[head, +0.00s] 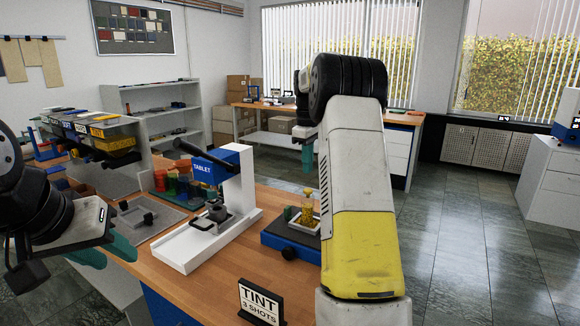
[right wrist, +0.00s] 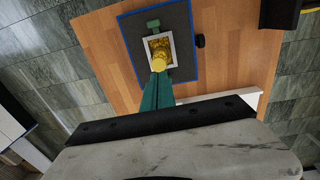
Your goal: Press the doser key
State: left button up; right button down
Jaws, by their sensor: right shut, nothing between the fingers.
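A blue-edged unit with a dark top (head: 290,240) stands on the wooden bench, with a white-framed tray (head: 302,226) and a clear vessel of yellow grains (head: 307,213) on it. The right wrist view shows the same tray (right wrist: 146,50) and a round yellow piece (right wrist: 160,62) over it. I cannot tell which part is the doser key. My right gripper (head: 308,158) is shut and empty above this unit; its teal fingertips (right wrist: 158,76) appear close to the yellow piece, contact unclear. My left gripper (head: 105,250) is open and empty at the bench's left front.
A white press with a blue head marked TABLET (head: 205,168) stands left of the unit. A grey tray (head: 150,215) and coloured jars (head: 172,183) are beyond my left gripper. A TINT 3 SHOTS sign (head: 260,302) stands at the front. My right arm hides the bench's right side.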

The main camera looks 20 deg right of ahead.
notch_tip(320, 180, up, 8)
send_over(309, 190)
jog(key=shift+s+d+y, duration=0.15)
jog(key=shift+s+y, duration=0.1)
jog(key=shift+y, duration=0.05)
jog(key=shift+f, duration=0.1)
jog(key=f, duration=1.4)
jog(key=shift+w, duration=0.2)
jog(key=shift+f, duration=0.1)
jog(key=shift+s+a+f, duration=0.1)
jog(key=shift+a+f, duration=0.1)
jog(key=shift+f, duration=1.05)
notch_tip(309, 190, up, 9)
jog(key=shift+d+f, duration=0.1)
